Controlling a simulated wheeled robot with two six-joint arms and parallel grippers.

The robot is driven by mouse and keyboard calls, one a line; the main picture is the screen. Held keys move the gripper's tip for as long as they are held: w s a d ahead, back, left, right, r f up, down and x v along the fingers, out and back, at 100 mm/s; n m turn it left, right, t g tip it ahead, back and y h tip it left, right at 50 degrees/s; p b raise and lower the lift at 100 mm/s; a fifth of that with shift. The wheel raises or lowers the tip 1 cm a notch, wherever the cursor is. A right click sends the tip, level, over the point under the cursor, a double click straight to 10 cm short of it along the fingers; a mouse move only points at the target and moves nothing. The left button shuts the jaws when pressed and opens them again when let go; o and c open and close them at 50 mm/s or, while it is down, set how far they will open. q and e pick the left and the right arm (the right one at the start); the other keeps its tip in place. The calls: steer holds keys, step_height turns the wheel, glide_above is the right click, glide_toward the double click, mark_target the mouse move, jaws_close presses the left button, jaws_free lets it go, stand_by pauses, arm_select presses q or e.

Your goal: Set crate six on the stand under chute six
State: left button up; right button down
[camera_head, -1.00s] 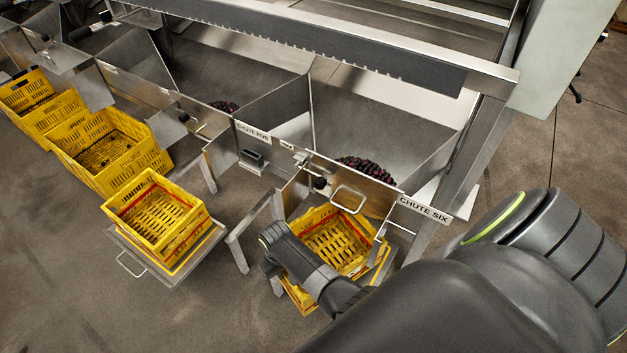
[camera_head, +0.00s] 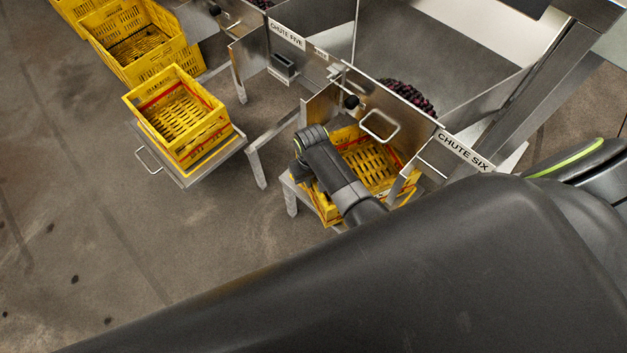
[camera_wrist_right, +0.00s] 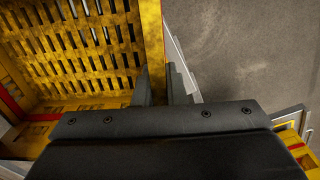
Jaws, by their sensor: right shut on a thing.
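Crate six, a yellow slatted crate (camera_head: 324,206) with a red stripe, is under chute six (camera_head: 463,152), at the metal stand (camera_head: 290,194). It looks empty and roughly level. My right gripper (camera_wrist_right: 164,88) is shut on the crate's side wall, with one finger on each side of it. In the head view, my right wrist hides part of the crate and stand, so I cannot tell whether the crate's base rests fully on the stand. The crate's slatted floor shows in the right wrist view. My left gripper is not in view.
More yellow crates (camera_head: 140,45) are at the upper left. A metal gate with a handle (camera_head: 380,125) and dark fruit (camera_head: 408,94) are above crate six.

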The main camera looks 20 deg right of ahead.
steer(key=shift+f, duration=0.1)
stand_by(0.3)
steer(key=shift+f, duration=0.15)
steer(key=c, duration=1.5)
jaws_free()
